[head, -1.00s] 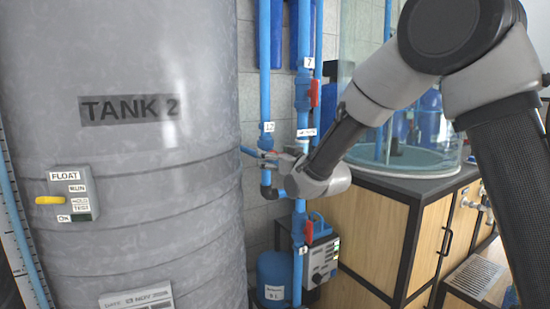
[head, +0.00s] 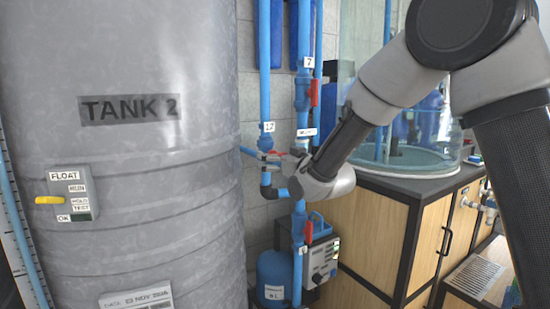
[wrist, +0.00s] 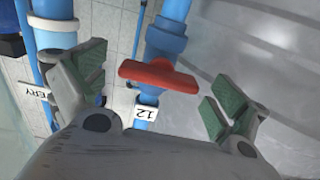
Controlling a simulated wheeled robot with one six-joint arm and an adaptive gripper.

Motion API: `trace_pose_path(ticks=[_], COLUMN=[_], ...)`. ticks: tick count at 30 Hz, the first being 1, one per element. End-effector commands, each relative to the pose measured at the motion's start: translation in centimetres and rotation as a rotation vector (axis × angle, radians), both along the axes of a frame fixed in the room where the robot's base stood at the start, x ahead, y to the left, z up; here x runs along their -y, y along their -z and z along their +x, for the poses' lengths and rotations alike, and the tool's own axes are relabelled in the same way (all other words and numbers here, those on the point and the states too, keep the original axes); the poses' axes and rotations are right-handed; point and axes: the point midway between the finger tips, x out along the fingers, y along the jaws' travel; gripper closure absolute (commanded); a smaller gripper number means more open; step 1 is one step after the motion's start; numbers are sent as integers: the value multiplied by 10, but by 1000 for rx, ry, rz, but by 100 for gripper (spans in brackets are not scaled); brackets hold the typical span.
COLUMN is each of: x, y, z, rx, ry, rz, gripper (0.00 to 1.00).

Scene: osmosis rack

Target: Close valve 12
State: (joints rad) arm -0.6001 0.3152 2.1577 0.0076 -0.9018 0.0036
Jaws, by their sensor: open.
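Valve 12's red handle (wrist: 158,76) lies crosswise over its blue vertical pipe (wrist: 166,38) in the wrist view. The white tag "12" (wrist: 146,113) is on the same pipe; in the head view the tag (head: 267,127) is just right of Tank 2. My gripper (wrist: 152,79) is open, with its green-padded fingers on either side of the handle and visible gaps to both ends. It appears empty. In the head view my gripper (head: 284,159) is at the valve, and its fingers and wrist partly hide the handle.
Tank 2 (head: 120,200) stands close on the left. A neighbouring pipe bears tag 7 (head: 308,62) and a red handle (head: 314,92). Another red handle (head: 308,232) is below my wrist. A wooden cabinet (head: 375,235) is at the right.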

Motion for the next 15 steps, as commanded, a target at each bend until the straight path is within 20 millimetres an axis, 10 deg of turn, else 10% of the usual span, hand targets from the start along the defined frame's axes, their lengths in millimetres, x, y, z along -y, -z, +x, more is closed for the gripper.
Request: trace_pose_path(ticks=[15], x=[55], y=[0], z=[-82], rx=[0], ry=[0], rz=[1], gripper=[2])
